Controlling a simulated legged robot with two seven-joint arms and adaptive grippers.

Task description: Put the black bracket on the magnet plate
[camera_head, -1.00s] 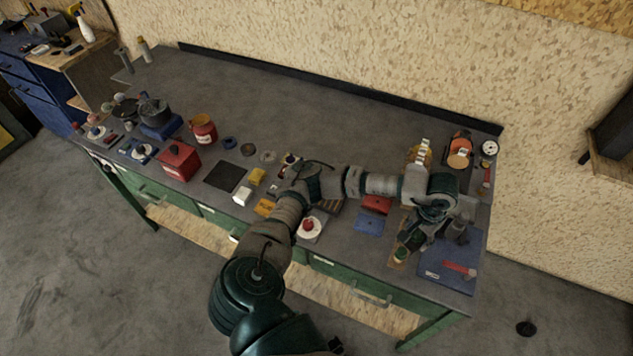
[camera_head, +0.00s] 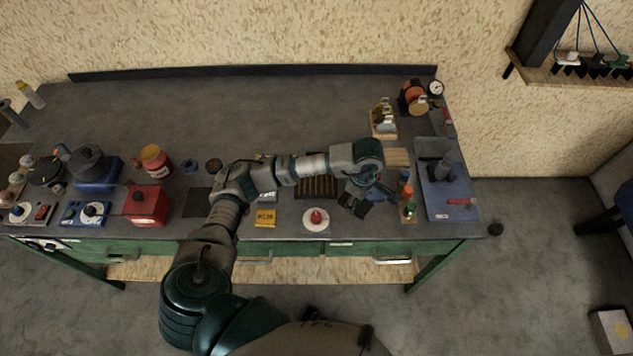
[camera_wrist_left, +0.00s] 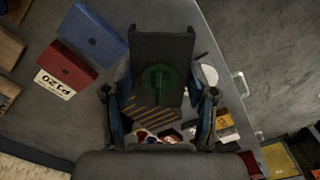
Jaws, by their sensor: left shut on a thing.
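The black bracket (camera_wrist_left: 165,45) is a dark flat-sided piece with a green round part on its middle in the left wrist view. My left gripper (camera_wrist_left: 162,112) is shut on it, with a finger at each side. In the head view this gripper (camera_head: 366,192) is over the right part of the bench, and the bracket (camera_head: 352,206) shows as a small dark shape below it. I cannot tell for sure which item is the magnet plate. A blue plate (camera_head: 437,208) with a red-handled tool lies at the right end. My right gripper is not in view.
A slatted dark tray (camera_head: 318,189) lies beneath my forearm. A white dish with a red knob (camera_head: 316,219) and orange-capped bottles (camera_head: 405,190) stand near the gripper. A red box (camera_head: 147,206) stands on the left. The back of the bench is mostly clear.

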